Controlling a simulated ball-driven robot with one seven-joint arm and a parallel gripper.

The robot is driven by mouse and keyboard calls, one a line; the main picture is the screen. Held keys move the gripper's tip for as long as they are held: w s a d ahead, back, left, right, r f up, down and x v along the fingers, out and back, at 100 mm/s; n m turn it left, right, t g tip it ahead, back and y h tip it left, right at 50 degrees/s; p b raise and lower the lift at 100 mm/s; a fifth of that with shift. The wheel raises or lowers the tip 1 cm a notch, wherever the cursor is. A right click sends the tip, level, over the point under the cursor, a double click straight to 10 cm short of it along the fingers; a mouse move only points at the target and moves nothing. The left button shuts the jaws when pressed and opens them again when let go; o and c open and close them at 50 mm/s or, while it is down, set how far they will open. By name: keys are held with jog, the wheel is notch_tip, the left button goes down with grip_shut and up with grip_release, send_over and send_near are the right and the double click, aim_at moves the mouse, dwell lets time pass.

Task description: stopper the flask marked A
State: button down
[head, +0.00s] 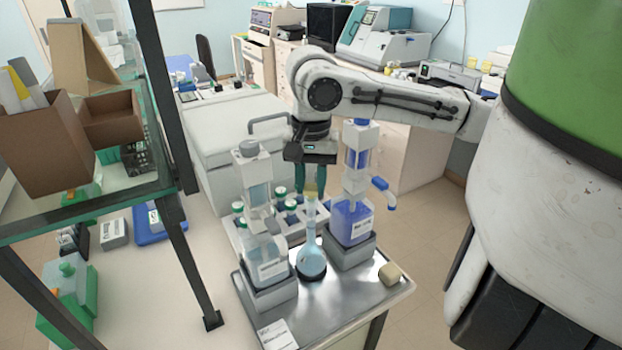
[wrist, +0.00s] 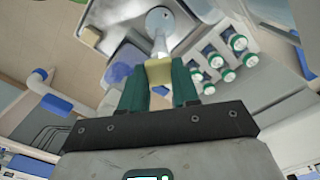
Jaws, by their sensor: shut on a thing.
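A round-bottomed flask (head: 311,262) with pale blue liquid and a long neck stands in a dark ring on the metal-topped table. In the wrist view the flask (wrist: 160,20) shows beyond my fingertips. No letter A can be read on it. My gripper (head: 311,188) is above the neck, its green fingers shut on a yellowish stopper (wrist: 158,74). The stopper lines up with the top of the neck; I cannot tell whether it touches or sits in the mouth. A second tan stopper (head: 390,274) lies at the table's right side.
Dispenser bottles stand close on both sides of the flask, a clear one (head: 264,255) at left and a blue one (head: 351,222) at right. Several green-capped bottles (wrist: 215,60) stand behind. A white card (head: 277,335) lies at the front edge. A glass-shelved rack (head: 110,200) stands left.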

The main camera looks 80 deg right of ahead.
jog(key=shift+f, duration=0.65)
dwell(1.2)
jog(key=c, duration=0.8)
grip_release()
jog(key=shift+o, duration=0.5)
jog(key=o, duration=0.3)
jog(key=shift+o, duration=0.2)
jog(key=shift+r, duration=0.1)
jog(key=shift+r+p, duration=2.95)
jog(key=shift+p, duration=0.15)
